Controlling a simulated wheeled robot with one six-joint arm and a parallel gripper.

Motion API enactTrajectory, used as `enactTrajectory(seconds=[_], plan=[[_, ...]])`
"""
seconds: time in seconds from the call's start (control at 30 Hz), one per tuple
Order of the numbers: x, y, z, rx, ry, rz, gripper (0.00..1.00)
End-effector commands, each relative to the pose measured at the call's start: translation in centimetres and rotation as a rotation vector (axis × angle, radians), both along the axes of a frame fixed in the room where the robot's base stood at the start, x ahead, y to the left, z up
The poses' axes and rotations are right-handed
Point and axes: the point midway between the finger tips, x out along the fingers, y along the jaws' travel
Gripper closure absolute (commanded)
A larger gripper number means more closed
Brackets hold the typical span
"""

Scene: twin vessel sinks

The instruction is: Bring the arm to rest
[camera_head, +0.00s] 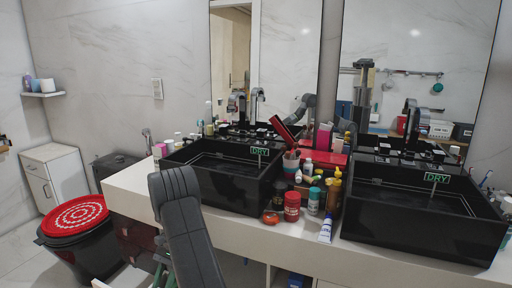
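My arm (187,230) shows as a dark grey link that rises from the bottom edge in front of the counter, its bent top near the left sink's front left corner. My gripper itself cannot be made out, and nothing held is visible. A grey curved piece in the mirror (290,60) looks like a reflection of my arm.
Two black vessel sinks, left (225,185) and right (420,220), stand on a white counter (133,184). Between them crowd several bottles, a red jar (292,206) and a white tube (326,229). A black bin (85,255) with a red lid stands left; a white cabinet (60,175) is behind.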

Motion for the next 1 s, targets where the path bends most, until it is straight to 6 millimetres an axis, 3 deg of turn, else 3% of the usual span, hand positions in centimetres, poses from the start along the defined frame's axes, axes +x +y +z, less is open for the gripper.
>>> enactTrajectory(seconds=[0.3, 0.6, 1.0], plan=[[-4.4, 1.6, -4.7, 0.0, 0.001, 0.002, 0.67], [-4.5, 0.3, -4.8, 0.203, -0.085, -0.004, 0.67], [-4.6, 0.1, -4.5, 0.268, -0.112, -0.001, 0.67]])
